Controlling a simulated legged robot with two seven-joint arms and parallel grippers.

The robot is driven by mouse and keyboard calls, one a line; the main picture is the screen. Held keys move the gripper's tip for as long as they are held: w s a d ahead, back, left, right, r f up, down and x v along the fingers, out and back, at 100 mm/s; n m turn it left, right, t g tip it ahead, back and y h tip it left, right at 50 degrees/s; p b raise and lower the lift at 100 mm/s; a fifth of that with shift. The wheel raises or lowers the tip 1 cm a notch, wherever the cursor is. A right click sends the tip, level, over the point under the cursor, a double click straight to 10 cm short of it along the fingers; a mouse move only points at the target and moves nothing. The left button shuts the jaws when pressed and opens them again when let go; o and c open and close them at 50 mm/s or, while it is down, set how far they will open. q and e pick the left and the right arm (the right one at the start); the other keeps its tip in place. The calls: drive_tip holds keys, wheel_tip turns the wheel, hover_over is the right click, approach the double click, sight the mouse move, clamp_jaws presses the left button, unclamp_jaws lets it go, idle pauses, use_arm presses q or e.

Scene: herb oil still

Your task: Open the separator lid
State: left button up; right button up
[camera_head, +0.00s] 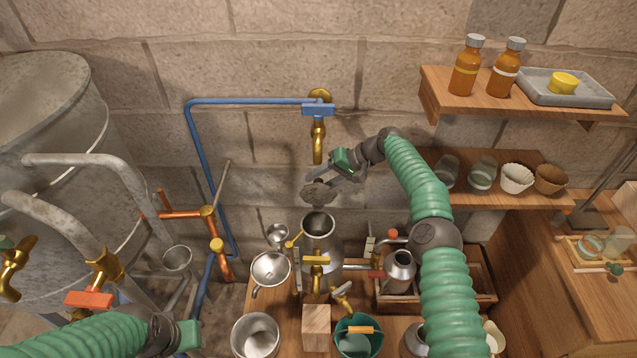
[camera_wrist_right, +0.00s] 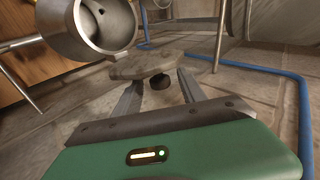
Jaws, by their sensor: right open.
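The separator (camera_head: 318,258) is a grey metal vessel on the wooden bench, below the wall tap. Its round mouth is uncovered and dark inside; the mouth also shows in the right wrist view (camera_wrist_right: 97,22). The lid (camera_head: 317,192), a rough grey disc, is off the mouth, above and behind it. My right gripper (camera_head: 338,180) is open at the lid. In the right wrist view the lid (camera_wrist_right: 143,64) lies across the fingertips, with a dark knob (camera_wrist_right: 160,82) between the fingers. Contact is unclear. My left gripper (camera_head: 187,336) is at the lower left, fingers unclear.
A brass tap (camera_head: 318,140) on a blue pipe hangs above the separator. A strainer (camera_head: 270,268), a metal can (camera_head: 398,272) and a green bucket (camera_head: 358,340) stand nearby. Shelves with bottles (camera_head: 466,68) are at the right. A large still (camera_head: 45,130) fills the left.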

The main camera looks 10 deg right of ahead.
drive_tip(key=v, duration=1)
drive_tip(key=shift+d, duration=0.35)
drive_tip(key=shift+s, duration=0.1)
